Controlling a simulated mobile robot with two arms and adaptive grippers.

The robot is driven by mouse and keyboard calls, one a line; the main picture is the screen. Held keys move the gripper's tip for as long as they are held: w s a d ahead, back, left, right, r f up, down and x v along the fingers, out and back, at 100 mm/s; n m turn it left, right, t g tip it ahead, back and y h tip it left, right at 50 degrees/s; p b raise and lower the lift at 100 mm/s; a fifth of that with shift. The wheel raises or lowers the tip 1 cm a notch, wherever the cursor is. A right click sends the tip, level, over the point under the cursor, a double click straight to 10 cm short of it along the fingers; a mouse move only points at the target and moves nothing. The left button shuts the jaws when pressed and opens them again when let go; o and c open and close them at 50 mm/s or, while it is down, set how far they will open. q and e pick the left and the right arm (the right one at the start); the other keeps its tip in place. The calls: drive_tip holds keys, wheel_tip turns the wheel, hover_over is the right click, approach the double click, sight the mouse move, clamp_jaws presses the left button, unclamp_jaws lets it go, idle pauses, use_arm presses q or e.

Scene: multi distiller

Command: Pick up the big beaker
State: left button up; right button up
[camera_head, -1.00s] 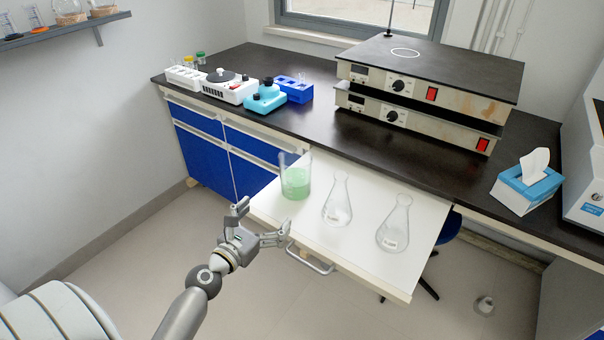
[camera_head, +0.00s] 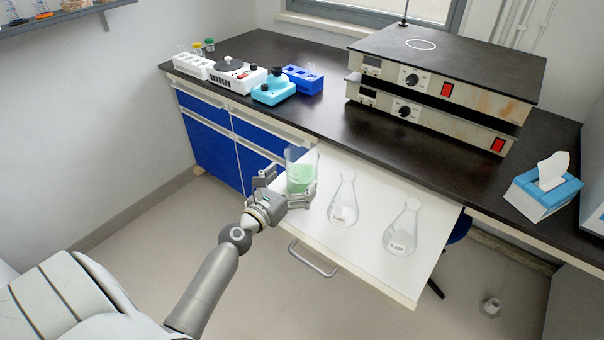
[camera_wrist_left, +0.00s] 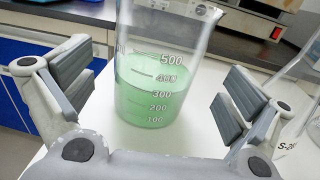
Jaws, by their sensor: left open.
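The big beaker (camera_head: 301,172) is clear glass with green liquid and stands upright on the white pull-out shelf (camera_head: 372,255), at its left end. In the left wrist view the beaker (camera_wrist_left: 155,85) stands between the two fingers, with its 100 to 500 marks facing me and gaps on both sides. My left gripper (camera_head: 288,187) is open around the near side of the beaker. In the wrist view the open left gripper (camera_wrist_left: 155,95) has one finger on each side of the glass. My right gripper is out of view.
Two empty conical flasks, a nearer one (camera_head: 343,201) and a farther one (camera_head: 402,230), stand right of the beaker on the shelf. The dark bench (camera_head: 328,125) behind holds a turquoise device (camera_head: 272,90), a blue rack (camera_head: 304,79) and stacked hotplates (camera_head: 430,95).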

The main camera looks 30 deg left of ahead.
sight(310, 160)
use_arm(q)
drive_tip(key=shift+w+a+r, duration=0.1)
drive_tip(key=shift+w, duration=1.1)
drive_tip(key=shift+w+a, duration=0.1)
drive_tip(key=shift+w, duration=1.05)
drive_tip(key=c, duration=1.4)
